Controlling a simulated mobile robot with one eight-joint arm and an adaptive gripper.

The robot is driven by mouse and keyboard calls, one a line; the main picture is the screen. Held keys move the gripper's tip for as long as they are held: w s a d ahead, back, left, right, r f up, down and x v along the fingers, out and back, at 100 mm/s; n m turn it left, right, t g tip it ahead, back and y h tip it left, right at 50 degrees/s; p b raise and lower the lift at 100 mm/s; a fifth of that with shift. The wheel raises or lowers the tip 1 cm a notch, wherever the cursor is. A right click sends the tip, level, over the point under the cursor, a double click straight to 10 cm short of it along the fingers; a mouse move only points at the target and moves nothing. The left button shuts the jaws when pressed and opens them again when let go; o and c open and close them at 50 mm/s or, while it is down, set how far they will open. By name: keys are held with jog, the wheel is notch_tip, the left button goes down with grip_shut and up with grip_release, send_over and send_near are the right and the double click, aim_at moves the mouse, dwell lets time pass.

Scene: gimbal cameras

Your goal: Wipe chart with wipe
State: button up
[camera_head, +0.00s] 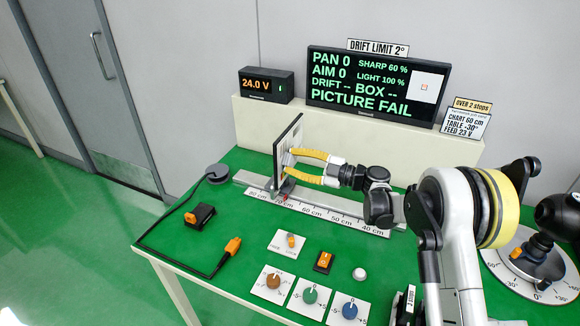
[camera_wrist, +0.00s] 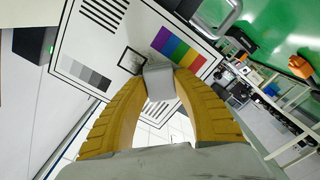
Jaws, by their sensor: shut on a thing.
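The chart (camera_head: 288,143) is an upright dark-edged board seen nearly edge-on in the head view, standing on the scale rail. In the wrist view its white face (camera_wrist: 125,40) shows grey steps, colour bars, black stripes and a framed square near the middle. My gripper (camera_head: 287,166) has yellow fingers pointing at this face. In the wrist view my gripper (camera_wrist: 160,76) is shut on a small grey pad, the wipe (camera_wrist: 160,82). The wipe overlaps the chart's middle, beside the framed square; whether it touches the face I cannot tell.
The scale rail (camera_head: 325,212) runs under my arm. Switches and knobs (camera_head: 310,290) stand at the table front, with a cable and orange-tipped plug (camera_head: 232,246) at left. Behind, a monitor (camera_head: 376,85) reads PICTURE FAIL and a display (camera_head: 265,85) reads 24.0 V. A round dial table (camera_head: 520,285) is at right.

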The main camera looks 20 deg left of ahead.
aim_at(281, 164)
jog(key=shift+w+b, duration=0.95)
jog(key=shift+w, duration=2.2)
jog(key=shift+s+a+b, duration=0.1)
jog(key=shift+s+b, duration=0.5)
jog(key=shift+s, duration=4.1)
jog(key=shift+r, duration=0.1)
jog(key=shift+w+a+r, duration=0.1)
jog(key=shift+r, duration=0.15)
jog(key=shift+w+d, duration=0.15)
jog(key=shift+w, duration=1.4)
jog(key=shift+w+d, duration=0.15)
jog(key=shift+w, duration=1.35)
jog(key=shift+w+d, duration=0.15)
jog(key=shift+w, duration=1.4)
jog(key=shift+s+a, duration=0.2)
jog(key=shift+s, duration=2.15)
jog(key=shift+s+a, duration=0.2)
jog(key=shift+s, duration=2.15)
jog(key=shift+d, duration=0.1)
jog(key=shift+s+d, duration=0.2)
jog(key=shift+d, duration=2.75)
